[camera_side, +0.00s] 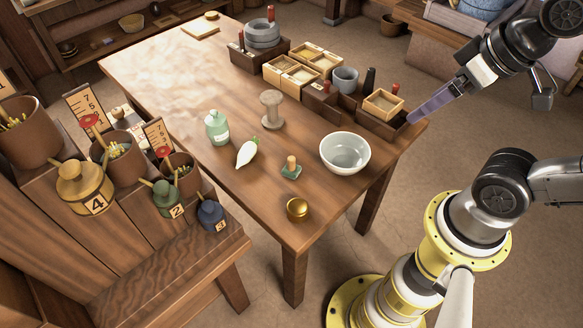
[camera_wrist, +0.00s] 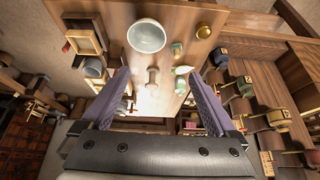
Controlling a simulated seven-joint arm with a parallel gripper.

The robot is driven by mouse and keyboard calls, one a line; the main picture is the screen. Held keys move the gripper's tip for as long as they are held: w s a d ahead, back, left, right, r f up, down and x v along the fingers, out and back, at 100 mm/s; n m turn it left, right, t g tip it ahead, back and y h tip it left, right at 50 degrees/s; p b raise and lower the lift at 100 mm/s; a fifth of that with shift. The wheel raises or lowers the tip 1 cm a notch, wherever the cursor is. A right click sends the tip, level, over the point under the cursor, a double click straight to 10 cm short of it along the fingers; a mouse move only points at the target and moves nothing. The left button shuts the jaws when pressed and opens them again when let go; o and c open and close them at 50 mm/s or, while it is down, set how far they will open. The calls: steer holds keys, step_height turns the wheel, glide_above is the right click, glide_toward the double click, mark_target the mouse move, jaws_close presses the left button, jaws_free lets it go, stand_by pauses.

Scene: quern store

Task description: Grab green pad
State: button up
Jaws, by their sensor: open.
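The green pad (camera_side: 291,173) is a small green block with a wooden knob on top. It stands upright on the wooden table between the white bowl and the white radish-like object. In the wrist view the pad (camera_wrist: 177,50) is small, right of the bowl. My gripper (camera_side: 418,115) is above the table's right edge, near the wooden boxes and well away from the pad. Its purple fingers are apart and nothing is between them; both fingers also show in the wrist view, with their tips wide apart (camera_wrist: 157,76).
A white bowl (camera_side: 345,152), a brass cup (camera_side: 297,208), a white radish-like object (camera_side: 247,154), a green bottle (camera_side: 217,128) and a spool (camera_side: 271,109) stand around the pad. Wooden boxes (camera_side: 383,103) line the table's back right. The table's left part is largely clear.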

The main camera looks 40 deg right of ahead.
steer(key=w+r+m, duration=0.4)
steer(key=w+m, duration=0.3)
steer(key=m+g, duration=0.4)
steer(key=m, duration=0.2)
glide_above(291, 158)
steer(key=d, duration=0.1)
step_height(291, 158, down, 16)
steer(key=shift+g, duration=0.9)
steer(key=f, duration=0.9)
steer(key=a+f, duration=0.1)
steer(key=f, duration=0.3)
steer(key=shift+s+f, duration=0.2)
steer(key=shift+w+f, duration=0.2)
steer(key=shift+f, duration=2.9)
steer(key=c, duration=1.4)
steer(key=shift+r, duration=0.1)
steer(key=shift+c, duration=0.2)
